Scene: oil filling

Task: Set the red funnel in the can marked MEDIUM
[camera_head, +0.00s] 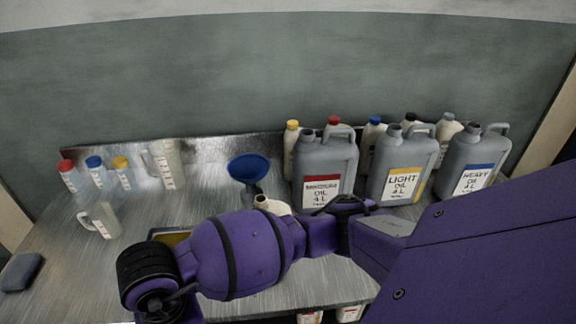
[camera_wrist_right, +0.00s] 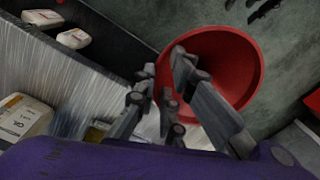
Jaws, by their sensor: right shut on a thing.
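The red funnel (camera_wrist_right: 240,55) shows large in the right wrist view, its wide mouth toward the camera. My right gripper (camera_wrist_right: 164,78) is shut on the funnel, with its fingers at the left part of the bowl. In the head view the funnel and the right gripper do not show. The grey can with a red-banded label (camera_head: 325,165) stands left of the LIGHT can; its top word is too small to read surely, and my purple arm passes in front of its base. My left gripper is not in view.
The LIGHT can (camera_head: 400,165) and HEAVY can (camera_head: 472,160) stand to the right, with several capped bottles behind. A blue funnel (camera_head: 248,168) stands left of the cans. A pale container (camera_head: 270,204) is partly hidden by my arm. Capped bottles and jugs stand at left.

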